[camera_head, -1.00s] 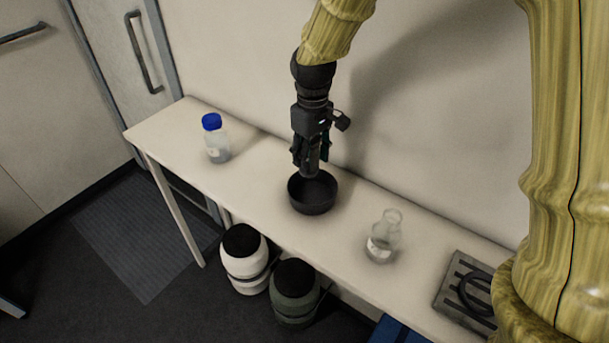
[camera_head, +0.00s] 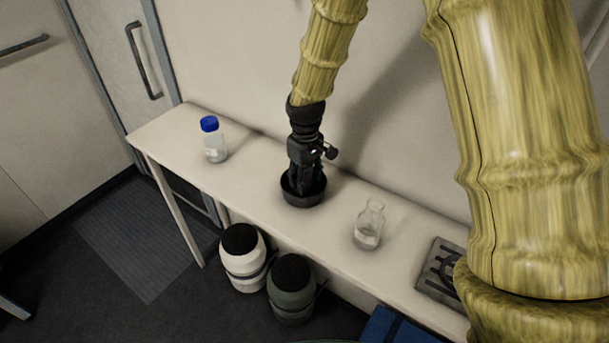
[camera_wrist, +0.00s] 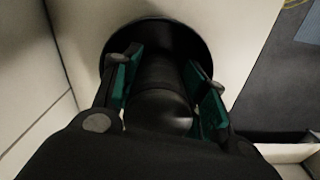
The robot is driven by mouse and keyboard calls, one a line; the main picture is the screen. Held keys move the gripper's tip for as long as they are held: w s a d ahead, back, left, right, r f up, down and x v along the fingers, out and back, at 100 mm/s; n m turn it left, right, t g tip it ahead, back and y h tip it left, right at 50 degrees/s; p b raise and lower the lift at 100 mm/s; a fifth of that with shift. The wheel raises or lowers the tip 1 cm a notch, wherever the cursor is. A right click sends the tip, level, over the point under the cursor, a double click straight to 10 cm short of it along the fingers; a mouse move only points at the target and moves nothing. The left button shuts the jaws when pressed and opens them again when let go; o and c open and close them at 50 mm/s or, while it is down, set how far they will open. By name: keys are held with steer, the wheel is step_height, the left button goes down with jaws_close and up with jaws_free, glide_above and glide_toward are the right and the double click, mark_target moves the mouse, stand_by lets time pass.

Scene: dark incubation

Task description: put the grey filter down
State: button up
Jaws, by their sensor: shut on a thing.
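The grey filter appears as a smooth dark cylinder (camera_wrist: 160,98) between the green-padded fingers of my gripper (camera_wrist: 165,88) in the wrist view. My gripper (camera_head: 304,188) is shut on it and points down into a round black bowl (camera_head: 306,201) on the narrow white table. The bowl's dark rim (camera_wrist: 113,40) surrounds the far end of the cylinder in the wrist view. The gripper and the bowl wall hide the filter's lower end. I cannot tell whether it touches the bowl's bottom.
The table (camera_head: 255,180) holds a blue-capped bottle (camera_head: 213,140) on the left, and a clear glass flask (camera_head: 369,225) and a grey plate (camera_head: 438,270) on the right. A wall stands close behind. White (camera_head: 243,258) and dark green (camera_head: 291,291) containers stand below.

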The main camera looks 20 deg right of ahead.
steer(key=shift+w+f, duration=0.25)
steer(key=shift+w, duration=0.05)
steer(key=o, duration=1.1)
steer(key=shift+w+f, duration=0.1)
steer(key=shift+w, duration=0.1)
steer(key=shift+s+r, duration=0.2)
steer(key=shift+s, duration=0.05)
steer(key=shift+w, duration=0.1)
steer(key=shift+r+b, duration=1.95)
steer(key=shift+r, duration=4)
